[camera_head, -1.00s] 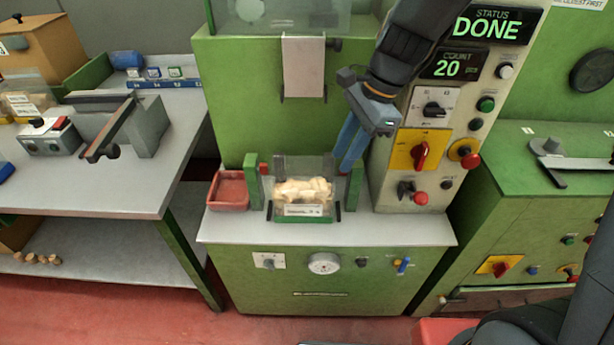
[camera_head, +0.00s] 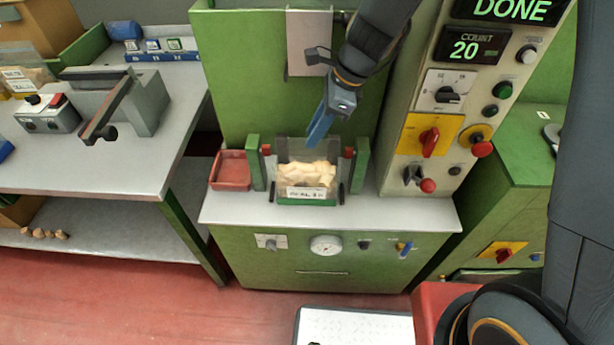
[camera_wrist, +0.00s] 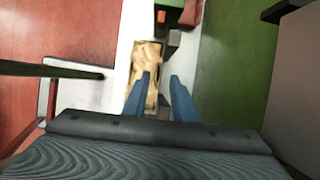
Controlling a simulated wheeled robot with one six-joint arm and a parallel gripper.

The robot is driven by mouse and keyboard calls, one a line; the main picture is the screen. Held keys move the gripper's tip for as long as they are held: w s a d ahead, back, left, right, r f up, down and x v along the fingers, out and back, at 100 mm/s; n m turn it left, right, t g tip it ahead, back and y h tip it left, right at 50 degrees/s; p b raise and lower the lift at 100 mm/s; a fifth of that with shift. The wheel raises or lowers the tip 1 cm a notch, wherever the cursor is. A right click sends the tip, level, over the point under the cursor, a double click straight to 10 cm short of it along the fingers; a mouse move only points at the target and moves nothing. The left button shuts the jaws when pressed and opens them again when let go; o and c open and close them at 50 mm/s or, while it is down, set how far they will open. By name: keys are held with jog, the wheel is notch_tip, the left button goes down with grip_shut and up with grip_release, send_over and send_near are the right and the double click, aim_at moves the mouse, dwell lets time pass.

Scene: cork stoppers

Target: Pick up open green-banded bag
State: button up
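The open bag (camera_head: 306,176) is clear, with a green band along its bottom and a white label on its front. It holds pale cork stoppers and stands upright between two green posts on the machine's grey shelf. My gripper (camera_head: 318,134) is above the bag, its blue fingers pointing down toward the bag's top. In the wrist view the two fingers (camera_wrist: 160,84) are apart with nothing between them that I can see held. The bag (camera_wrist: 148,62) shows beyond them, partly behind the left finger.
Green posts (camera_head: 256,165) with red and black parts flank the bag. A red tray (camera_head: 231,170) sits left of it. The control panel (camera_head: 447,120) rises at the right, reading DONE and 20. A workbench (camera_head: 100,165) stands at the left, with a sealer-like device on it.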

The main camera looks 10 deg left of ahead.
aim_at(307, 174)
jog(key=x, duration=0.5)
jog(key=shift+f, duration=0.1)
jog(key=shift+f, duration=0.25)
dwell(0.5)
grip_shut()
dwell(1.4)
